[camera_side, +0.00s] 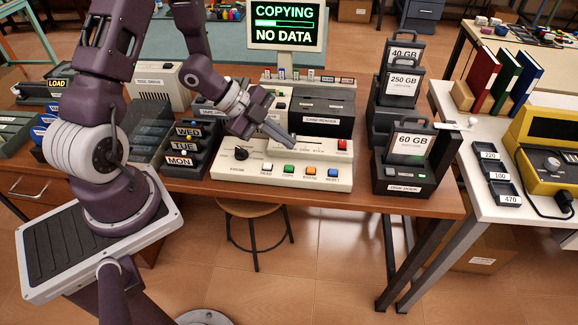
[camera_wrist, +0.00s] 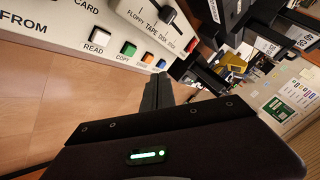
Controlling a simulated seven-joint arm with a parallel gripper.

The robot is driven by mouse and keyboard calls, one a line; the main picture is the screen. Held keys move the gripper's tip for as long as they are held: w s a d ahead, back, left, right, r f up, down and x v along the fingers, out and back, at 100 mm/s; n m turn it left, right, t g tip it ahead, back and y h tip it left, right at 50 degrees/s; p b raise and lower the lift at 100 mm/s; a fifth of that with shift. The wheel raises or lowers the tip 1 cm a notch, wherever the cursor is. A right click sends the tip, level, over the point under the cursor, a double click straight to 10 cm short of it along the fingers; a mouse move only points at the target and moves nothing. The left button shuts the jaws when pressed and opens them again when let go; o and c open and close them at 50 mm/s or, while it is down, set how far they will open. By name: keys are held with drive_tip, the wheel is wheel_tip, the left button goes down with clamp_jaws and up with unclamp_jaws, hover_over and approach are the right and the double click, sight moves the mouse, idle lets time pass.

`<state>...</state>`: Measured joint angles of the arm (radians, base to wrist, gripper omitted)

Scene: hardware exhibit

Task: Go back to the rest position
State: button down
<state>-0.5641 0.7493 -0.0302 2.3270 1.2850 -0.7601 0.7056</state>
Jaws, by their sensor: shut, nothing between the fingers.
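My gripper (camera_side: 290,142) is shut and empty, just above the rear part of the beige control panel (camera_side: 222,173) in the side view. In the wrist view my gripper (camera_wrist: 158,80) shows as dark closed fingers below the panel's button row. The panel carries a dark knob (camera_side: 241,154) at left, a slider partly hidden by my gripper, a red button (camera_side: 342,144), and white, green, orange and blue buttons along the front. I cannot tell whether the fingertips touch the panel. The monitor (camera_side: 284,22) behind reads "COPYING" and "NO DATA".
A drive dock (camera_side: 403,175) holding a "60 GB" cartridge (camera_side: 411,145) stands right of the panel. Racked "40 GB" and "250 GB" (camera_side: 403,83) cartridges stand behind it. Day-labelled trays (camera_side: 181,161) are left. A stool (camera_side: 252,209) is under the desk. A white table (camera_side: 485,205) stands at right.

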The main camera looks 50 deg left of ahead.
drive_tip(key=s+a+r+n+y, duration=0.15)
drive_tip(key=r+n+y, duration=0.25)
drive_tip(key=r, duration=0.4)
drive_tip(key=s+a+r+n+y, duration=0.1)
drive_tip(key=a+r+n+y, duration=0.3)
drive_tip(key=r, duration=0.4)
drive_tip(key=s+d+r+n+h, duration=0.1)
drive_tip(key=s+d+r+n, duration=0.2)
drive_tip(key=s, duration=0.6)
drive_tip(key=s+d+r+n+g+h, duration=0.1)
drive_tip(key=s+d+r+n, duration=0.2)
drive_tip(key=s+d+n, duration=0.2)
drive_tip(key=s+d, duration=0.3)
drive_tip(key=s, duration=0.1)
drive_tip(key=shift+n+g, duration=0.3)
drive_tip(key=shift+n, duration=0.1)
